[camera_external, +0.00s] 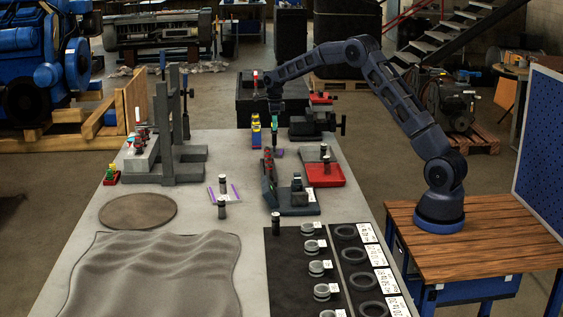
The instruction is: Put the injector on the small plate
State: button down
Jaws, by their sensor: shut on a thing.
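My gripper (274,110) hangs above the far part of the grey table, pointing down. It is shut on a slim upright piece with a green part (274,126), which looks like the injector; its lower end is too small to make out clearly. A light small plate with purple edges (232,198) lies nearer on the table, with a dark capped cylinder (223,183) on it. A smaller purple-tinted patch (278,152) shows just below the held piece; I cannot tell which of the two is the small plate.
A yellow, blue and red piece (255,130) stands left of my gripper. A dark rack with red parts (268,180) and a red tray (322,175) are nearer. A press frame (178,160) stands left. A round mat (138,211) and crumpled cloth (150,275) lie front left.

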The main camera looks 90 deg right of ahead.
jog(key=c, duration=1.3)
grip_release()
jog(key=shift+o, duration=0.2)
notch_tip(320, 180, up, 12)
jog(key=shift+r, duration=0.15)
jog(key=a+r+n+t, duration=0.1)
jog(key=a+r+n, duration=0.35)
jog(key=a, duration=0.55)
jog(key=a+r+n, duration=0.4)
jog(key=a+r, duration=0.2)
jog(key=a, duration=0.3)
jog(key=s+a+r+n+t, duration=0.1)
jog(key=s+a+r+n, duration=0.25)
jog(key=a, duration=0.65)
jog(key=s+a+r+n, duration=0.2)
jog(key=s+a+n, duration=0.25)
jog(key=a, duration=0.55)
jog(key=s+a+f+n+t, duration=0.1)
jog(key=s+a+f+n, duration=0.3)
jog(key=s+a+n, duration=0.5)
jog(key=s+a+f+n+t, duration=0.1)
jog(key=s+a+f+n, duration=0.4)
jog(key=s+a+n, duration=0.5)
jog(key=s+a, duration=0.5)
jog(key=s, duration=0.2)
jog(key=shift+t, duration=0.3)
